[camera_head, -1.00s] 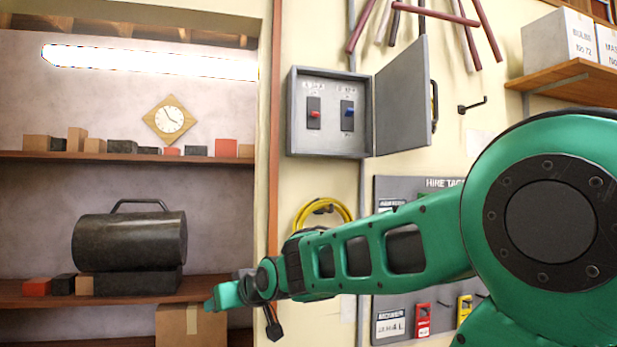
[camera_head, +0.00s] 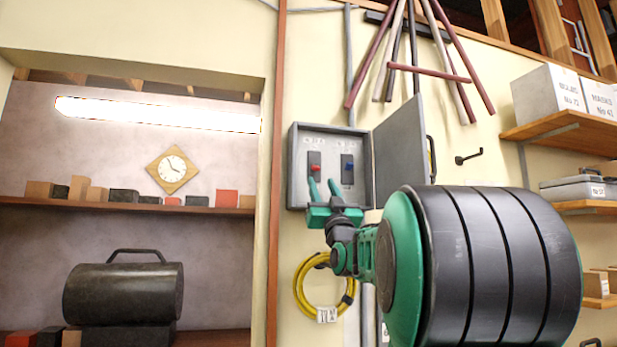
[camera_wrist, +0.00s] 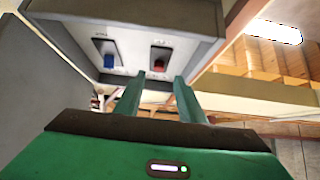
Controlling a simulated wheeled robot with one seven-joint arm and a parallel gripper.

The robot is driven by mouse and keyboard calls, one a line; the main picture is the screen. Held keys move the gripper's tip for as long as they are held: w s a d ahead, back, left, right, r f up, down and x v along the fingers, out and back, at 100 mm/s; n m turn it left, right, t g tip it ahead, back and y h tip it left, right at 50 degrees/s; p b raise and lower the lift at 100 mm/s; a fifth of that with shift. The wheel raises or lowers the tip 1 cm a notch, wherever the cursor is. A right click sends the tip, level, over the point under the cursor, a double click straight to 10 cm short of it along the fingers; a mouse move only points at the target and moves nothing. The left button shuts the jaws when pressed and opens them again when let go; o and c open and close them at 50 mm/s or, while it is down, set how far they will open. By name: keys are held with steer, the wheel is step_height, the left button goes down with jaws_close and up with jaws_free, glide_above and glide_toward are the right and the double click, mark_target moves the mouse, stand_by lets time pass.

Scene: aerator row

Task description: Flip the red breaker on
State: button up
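The red breaker (camera_head: 315,167) is a small red toggle on a dark plate, on the left inside an open grey breaker box (camera_head: 298,190) on the wall. A blue breaker (camera_head: 347,170) is on the right. In the wrist view the red breaker (camera_wrist: 158,59) is on the right and the blue breaker (camera_wrist: 109,60) on the left. My gripper (camera_head: 322,188) is at the box's lower edge, fingers pointing up, just below the red breaker. Its two green fingers (camera_wrist: 157,92) are apart with nothing between them. Whether a finger touches the breaker is unclear.
The box's door (camera_head: 402,145) stands open to the right. A yellow cable coil (camera_head: 304,300) hangs below the box. A hook (camera_head: 470,157) and a shelf with white boxes (camera_head: 548,92) are to the right. A shelf recess with a clock (camera_head: 173,169) is at left.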

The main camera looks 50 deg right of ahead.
mark_target(316, 170)
steer(key=x, duration=0.7)
steer(key=shift+w+d+r, duration=0.15)
steer(key=shift+w+d, duration=0.05)
